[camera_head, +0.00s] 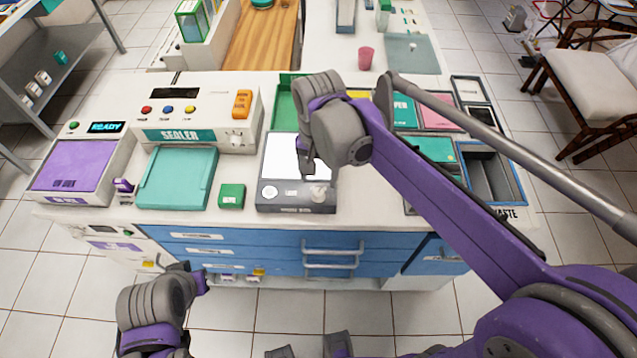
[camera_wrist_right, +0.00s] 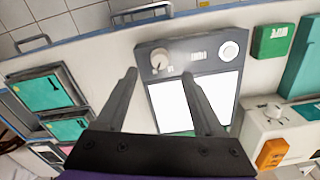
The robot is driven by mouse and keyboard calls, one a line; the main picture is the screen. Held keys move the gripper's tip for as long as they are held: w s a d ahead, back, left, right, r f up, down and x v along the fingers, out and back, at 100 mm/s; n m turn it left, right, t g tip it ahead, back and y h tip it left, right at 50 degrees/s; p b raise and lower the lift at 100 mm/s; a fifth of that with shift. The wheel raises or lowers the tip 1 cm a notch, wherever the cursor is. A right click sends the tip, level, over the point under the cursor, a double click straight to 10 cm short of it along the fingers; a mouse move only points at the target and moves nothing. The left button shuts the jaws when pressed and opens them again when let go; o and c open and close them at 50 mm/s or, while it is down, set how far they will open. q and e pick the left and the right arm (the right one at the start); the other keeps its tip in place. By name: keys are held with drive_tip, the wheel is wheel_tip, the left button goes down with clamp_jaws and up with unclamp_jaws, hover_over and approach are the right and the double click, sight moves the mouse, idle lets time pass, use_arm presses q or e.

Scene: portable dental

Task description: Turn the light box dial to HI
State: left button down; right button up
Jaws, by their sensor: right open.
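The light box (camera_head: 262,198) is a dark grey unit with a lit white panel on the counter. Its pale dial (camera_head: 318,192) is at the front right corner, and a round white button is at the front left. In the right wrist view the dial (camera_wrist_right: 159,58) stands just beyond and between my fingertips; its setting and the small labels are unreadable. My right gripper (camera_head: 306,168) is over the box, behind the dial. In the wrist view the right gripper (camera_wrist_right: 160,76) is open and empty. My left arm is low at bottom left, its jaws unclear.
A small green box (camera_head: 231,195) is left of the light box, beside a teal tray (camera_head: 177,178) and the sealer (camera_head: 195,118). A blue-rimmed waste bin (camera_head: 492,175) is at right. Blue drawers with handles (camera_head: 331,252) are below the counter edge.

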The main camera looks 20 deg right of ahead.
sight(319, 192)
drive_tip(key=shift+r, duration=2.35)
